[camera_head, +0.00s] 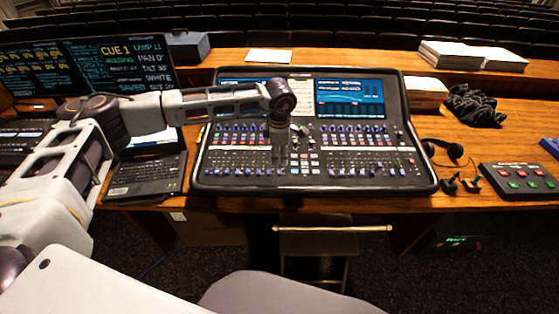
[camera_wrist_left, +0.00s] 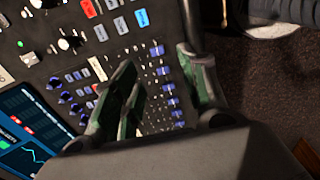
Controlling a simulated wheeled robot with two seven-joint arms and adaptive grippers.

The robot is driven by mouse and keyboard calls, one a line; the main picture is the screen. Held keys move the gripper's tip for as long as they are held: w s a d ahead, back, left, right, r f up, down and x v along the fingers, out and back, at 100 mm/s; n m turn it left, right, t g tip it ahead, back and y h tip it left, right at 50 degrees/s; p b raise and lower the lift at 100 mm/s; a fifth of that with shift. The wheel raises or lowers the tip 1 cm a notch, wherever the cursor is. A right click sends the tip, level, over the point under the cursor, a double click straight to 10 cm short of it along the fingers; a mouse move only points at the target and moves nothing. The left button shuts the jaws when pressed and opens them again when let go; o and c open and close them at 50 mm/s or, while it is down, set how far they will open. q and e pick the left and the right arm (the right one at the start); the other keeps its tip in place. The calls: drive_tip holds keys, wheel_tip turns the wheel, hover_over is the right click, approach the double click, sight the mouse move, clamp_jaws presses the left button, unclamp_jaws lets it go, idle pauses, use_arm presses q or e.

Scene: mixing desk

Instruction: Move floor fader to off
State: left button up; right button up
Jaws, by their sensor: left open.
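The mixing desk (camera_head: 415,178) stands on the wooden table, with rows of blue-capped faders across its lower half. I cannot read labels, so I cannot tell which one is the floor fader. My left gripper (camera_head: 283,160) is over the middle of the desk, pointing down, and hides part of the panel there. In the left wrist view my left gripper (camera_wrist_left: 160,62) is open, its two fingers apart. A column of blue fader caps (camera_wrist_left: 165,87) shows between the fingers, with nothing held. Whether the fingertips touch the panel I cannot tell. My right gripper is out of view.
A laptop (camera_head: 145,178) sits left of the desk, below monitors (camera_head: 120,65). Headphones (camera_head: 445,150) and a button box (camera_head: 520,181) lie to the right. Papers (camera_head: 470,55) and a dark cloth (camera_head: 475,105) are behind. A stool (camera_head: 318,240) stands in front, under the table edge.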

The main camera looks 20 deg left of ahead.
use_arm(q)
drive_tip(key=shift+s+r, duration=0.15)
drive_tip(key=shift+r, duration=1.1)
